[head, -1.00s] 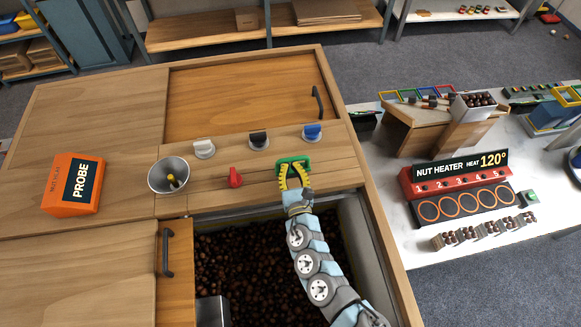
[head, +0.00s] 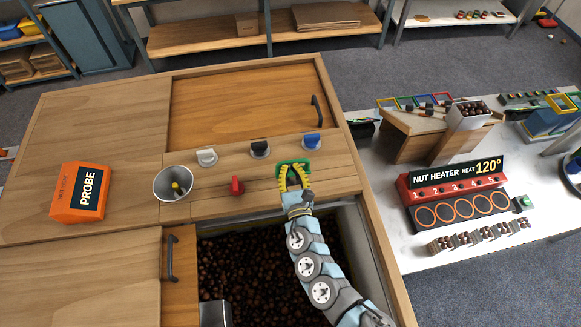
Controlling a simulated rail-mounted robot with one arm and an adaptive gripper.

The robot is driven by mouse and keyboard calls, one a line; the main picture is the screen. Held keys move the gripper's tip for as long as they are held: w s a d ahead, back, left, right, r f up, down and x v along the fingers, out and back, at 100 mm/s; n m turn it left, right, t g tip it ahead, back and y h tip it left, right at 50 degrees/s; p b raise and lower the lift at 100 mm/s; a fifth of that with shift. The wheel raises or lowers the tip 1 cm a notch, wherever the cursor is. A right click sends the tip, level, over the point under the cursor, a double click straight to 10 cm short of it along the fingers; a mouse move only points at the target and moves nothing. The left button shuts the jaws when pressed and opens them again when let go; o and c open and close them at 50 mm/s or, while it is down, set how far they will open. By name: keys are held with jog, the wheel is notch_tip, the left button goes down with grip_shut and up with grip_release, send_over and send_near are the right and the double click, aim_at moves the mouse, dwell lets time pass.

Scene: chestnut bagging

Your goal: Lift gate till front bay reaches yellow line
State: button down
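The open front bay (head: 362,240) holds a bed of dark chestnuts (head: 250,265). My arm reaches over the bay's right side.
White (head: 207,157), black (head: 260,149), blue (head: 312,141) and red (head: 237,185) knobs sit on the panel. A metal cup (head: 172,182) and an orange PROBE box (head: 80,193) stand left. A nut heater (head: 455,195) is on the right table.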

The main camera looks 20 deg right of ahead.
jog(key=v, duration=0.9)
jog(key=shift+s+f+p, duration=0.15)
jog(key=shift+p, duration=0.2)
jog(key=c, duration=1)
grip_release()
jog(key=shift+s+a, duration=0.2)
jog(key=shift+c, duration=0.2)
jog(key=s+a+r+m+g+h+b, duration=0.1)
jog(key=a+r+m+g+h+b, duration=0.15)
jog(key=m, duration=0.85)
jog(key=s+a+r+m+g+h+b, duration=0.1)
jog(key=s+a+m+g+h+b, duration=0.2)
jog(key=m, duration=0.8)
jog(key=shift+t, duration=0.25)
jog(key=b+x, duration=0.1)
jog(key=x, duration=1)
jog(key=a+b+x, duration=0.1)
jog(key=x, duration=0.4)
jog(key=shift+w+d+r+b, duration=0.2)
jog(key=shift+w+b, duration=0.15)
jog(key=shift+w, duration=0.35)
jog(key=shift+w+d+f, duration=0.3)
jog(key=shift+w+d, duration=0.1)
jog(key=shift+w, duration=0.15)
